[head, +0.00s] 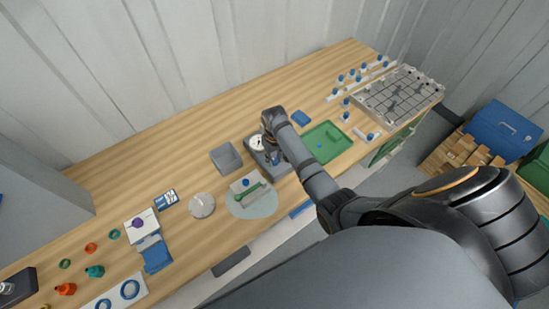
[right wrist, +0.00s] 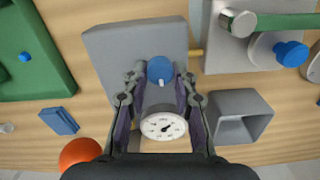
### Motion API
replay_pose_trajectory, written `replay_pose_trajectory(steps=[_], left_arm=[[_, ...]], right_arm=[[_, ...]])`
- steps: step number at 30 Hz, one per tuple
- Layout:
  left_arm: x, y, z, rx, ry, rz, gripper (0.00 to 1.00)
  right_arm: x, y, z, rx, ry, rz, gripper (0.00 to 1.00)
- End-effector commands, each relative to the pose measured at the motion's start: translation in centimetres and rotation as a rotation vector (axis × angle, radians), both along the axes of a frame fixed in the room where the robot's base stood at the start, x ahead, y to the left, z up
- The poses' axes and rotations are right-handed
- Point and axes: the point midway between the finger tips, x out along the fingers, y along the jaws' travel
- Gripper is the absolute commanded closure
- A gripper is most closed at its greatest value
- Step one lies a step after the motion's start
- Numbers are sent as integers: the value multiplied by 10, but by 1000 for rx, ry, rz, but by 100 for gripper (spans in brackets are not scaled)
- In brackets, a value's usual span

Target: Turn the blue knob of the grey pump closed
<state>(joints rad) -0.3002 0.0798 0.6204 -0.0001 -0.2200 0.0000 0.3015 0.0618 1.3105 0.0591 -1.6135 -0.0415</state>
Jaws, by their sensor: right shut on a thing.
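The grey pump (head: 272,164) stands near the middle of the bench, partly hidden by my right arm in the head view. Its grey base plate (right wrist: 112,48) fills the upper middle of the right wrist view. The blue knob (right wrist: 160,69) has a white mark on its lower side and sits between the fingertips of my right gripper (right wrist: 161,80), which is shut on it. A round white gauge (right wrist: 163,126) lies below the knob, between the fingers. In the head view my right gripper (head: 268,135) is over the pump and hides the knob. My left gripper is not in view.
A grey open box (head: 226,158) stands just left of the pump. A round plate (head: 252,206) with a green-handled device is in front.

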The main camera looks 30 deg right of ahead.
Motion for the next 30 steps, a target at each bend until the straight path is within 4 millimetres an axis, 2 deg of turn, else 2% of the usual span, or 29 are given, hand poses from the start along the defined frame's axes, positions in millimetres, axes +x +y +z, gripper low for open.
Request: replay_pose_trajectory(steps=[9, 23, 24, 28, 30], left_arm=[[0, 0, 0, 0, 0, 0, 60], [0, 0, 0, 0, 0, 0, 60], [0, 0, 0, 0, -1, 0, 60], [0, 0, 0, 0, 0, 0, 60], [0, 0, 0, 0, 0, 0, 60]], right_arm=[[2, -1, 2, -2, -6, -88, 100], [2, -1, 2, -2, -7, -99, 100], [2, -1, 2, -2, -7, -99, 70], [2, -1, 2, -1, -5, -99, 52], [1, -1, 1, -1, -4, -98, 50]])
